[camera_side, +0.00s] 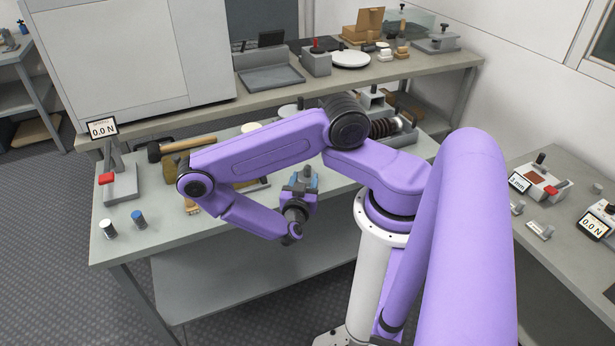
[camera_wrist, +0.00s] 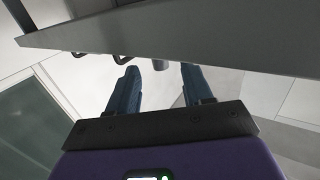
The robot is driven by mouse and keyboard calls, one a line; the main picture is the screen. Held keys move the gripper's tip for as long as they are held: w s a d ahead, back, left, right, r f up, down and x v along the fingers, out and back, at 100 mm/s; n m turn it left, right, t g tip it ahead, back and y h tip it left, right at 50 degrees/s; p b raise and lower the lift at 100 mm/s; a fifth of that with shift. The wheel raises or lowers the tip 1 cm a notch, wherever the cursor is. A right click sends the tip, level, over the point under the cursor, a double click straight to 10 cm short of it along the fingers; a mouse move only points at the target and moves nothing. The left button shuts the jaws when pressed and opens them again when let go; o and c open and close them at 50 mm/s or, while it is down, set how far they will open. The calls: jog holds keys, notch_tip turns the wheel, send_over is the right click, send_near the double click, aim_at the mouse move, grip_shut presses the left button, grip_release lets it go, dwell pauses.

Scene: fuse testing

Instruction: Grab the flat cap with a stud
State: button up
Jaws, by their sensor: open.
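No flat cap with a stud can be picked out with certainty. Small grey metal pieces lie on the right-hand bench in the side view; one is a low piece with an upright knob (camera_side: 541,231), and another small piece (camera_side: 517,207) lies behind it. They are too small to identify surely. My gripper (camera_side: 303,178) is in front of the middle bench, well left of these pieces. In the wrist view my gripper (camera_wrist: 158,69) has its two blue fingers apart, with nothing held between them.
The middle bench (camera_side: 130,250) carries a force stand (camera_side: 118,180), two small cylinders and a hammer (camera_side: 180,147). A raised shelf behind holds a tray (camera_side: 270,80) and a white plate (camera_side: 350,58). A gauge (camera_side: 535,180) stands on the right bench. My arm hides part of the middle bench.

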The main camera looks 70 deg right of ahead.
aim_at(307, 172)
jog(key=shift+x, duration=2.65)
jog(key=shift+c, duration=0.3)
grip_shut()
